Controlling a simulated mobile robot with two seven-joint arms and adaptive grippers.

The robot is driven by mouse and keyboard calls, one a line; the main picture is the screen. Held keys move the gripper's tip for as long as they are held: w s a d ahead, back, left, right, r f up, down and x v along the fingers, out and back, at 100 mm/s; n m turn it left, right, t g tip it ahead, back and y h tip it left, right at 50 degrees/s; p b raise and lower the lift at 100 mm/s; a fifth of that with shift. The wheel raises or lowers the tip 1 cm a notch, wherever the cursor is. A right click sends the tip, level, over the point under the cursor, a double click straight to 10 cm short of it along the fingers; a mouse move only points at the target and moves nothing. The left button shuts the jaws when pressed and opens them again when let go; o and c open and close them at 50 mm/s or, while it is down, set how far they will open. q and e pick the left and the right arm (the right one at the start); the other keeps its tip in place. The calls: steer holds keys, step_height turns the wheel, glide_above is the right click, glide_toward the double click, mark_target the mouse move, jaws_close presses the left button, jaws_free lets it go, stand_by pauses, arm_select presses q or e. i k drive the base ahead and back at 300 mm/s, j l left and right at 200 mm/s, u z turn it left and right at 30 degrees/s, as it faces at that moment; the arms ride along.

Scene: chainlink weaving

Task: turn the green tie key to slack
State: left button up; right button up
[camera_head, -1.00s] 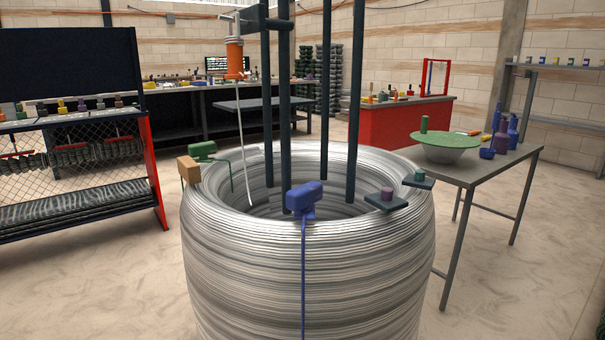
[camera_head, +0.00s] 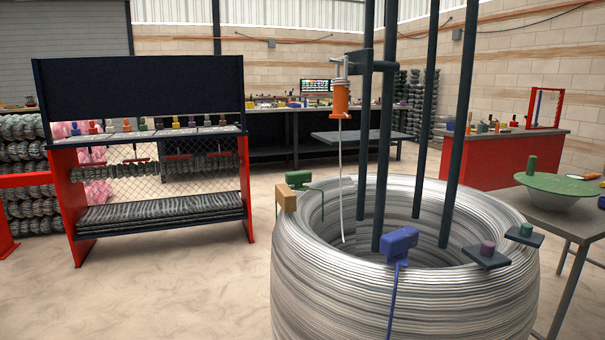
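A large coil of grey wire (camera_head: 400,290) stands at the right of centre. On its rim at the far left is a green block-shaped piece (camera_head: 298,177) with a thin green rod hanging from it. A small green knob (camera_head: 526,229) sits on a dark plate at the coil's right rim. I cannot tell for certain which of these is the green tie key. A purple knob (camera_head: 487,247) on a similar plate is beside it. A blue piece (camera_head: 400,240) with a blue strap is on the front rim, and a tan block (camera_head: 287,198) is on the left rim. Neither gripper is in view.
Dark upright posts (camera_head: 457,130) rise from inside the coil, with an orange cylinder (camera_head: 340,100) hanging beside them. A red-sided rack (camera_head: 246,185) stands at left. A grey table (camera_head: 553,210) with a green disc is close at right. The floor at left front is clear.

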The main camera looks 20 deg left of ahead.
mark_target(297, 179)
steer(key=i+j+z, duration=0.3)
steer(key=j, duration=1.5)
steer(key=k+j+z, duration=0.15)
steer(key=j+z, duration=0.15)
steer(key=j, duration=1.45)
